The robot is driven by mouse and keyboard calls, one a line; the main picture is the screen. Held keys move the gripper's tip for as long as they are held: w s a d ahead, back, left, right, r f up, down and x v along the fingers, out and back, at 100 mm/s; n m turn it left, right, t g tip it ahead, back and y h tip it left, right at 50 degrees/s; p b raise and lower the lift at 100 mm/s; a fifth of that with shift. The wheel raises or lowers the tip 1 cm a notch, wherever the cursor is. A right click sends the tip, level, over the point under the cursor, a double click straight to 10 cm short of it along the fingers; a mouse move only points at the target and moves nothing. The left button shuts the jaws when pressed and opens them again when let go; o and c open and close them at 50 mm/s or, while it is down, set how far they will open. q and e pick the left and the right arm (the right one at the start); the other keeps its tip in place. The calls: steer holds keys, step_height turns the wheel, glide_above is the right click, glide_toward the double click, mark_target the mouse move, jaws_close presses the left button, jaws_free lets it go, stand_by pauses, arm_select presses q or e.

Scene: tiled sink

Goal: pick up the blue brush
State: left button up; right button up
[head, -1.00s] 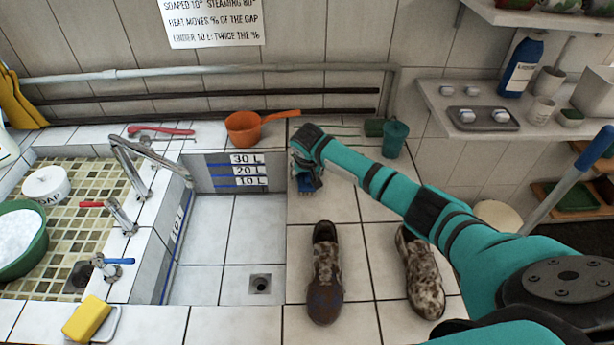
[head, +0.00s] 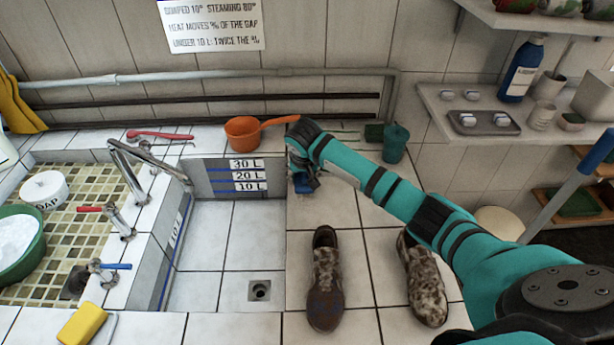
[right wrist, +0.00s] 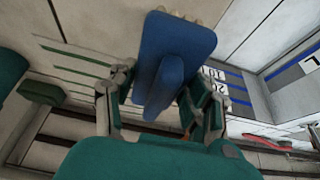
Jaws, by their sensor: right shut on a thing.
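The blue brush (right wrist: 178,48) fills the upper middle of the right wrist view, with pale bristles just showing at its far edge. My right gripper (right wrist: 163,92) is shut on its raised handle, one finger on each side. In the head view the brush (head: 304,184) is a small blue patch under my right gripper (head: 299,172), over the tiled ledge right of the basin. The wrist hides most of it there. I cannot tell whether the brush touches the tiles. My left gripper is not in view.
An orange dipper (head: 243,133) lies left of my right wrist. A teal cup (head: 395,143) and a green block (head: 374,132) stand to its right. Two shoes, one brown (head: 325,285) and one mottled (head: 422,280), are nearer. The sunken basin (head: 225,240) is empty.

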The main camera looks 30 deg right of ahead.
steer(key=s+a+r+b, duration=0.1)
steer(key=s+a, duration=0.7)
steer(key=a, duration=0.2)
steer(key=shift+s+a+r+b, duration=0.2)
steer(key=shift+s+a+b, duration=0.1)
steer(key=shift+s+a, duration=0.1)
steer(key=o, duration=0.5)
steer(key=c, duration=0.3)
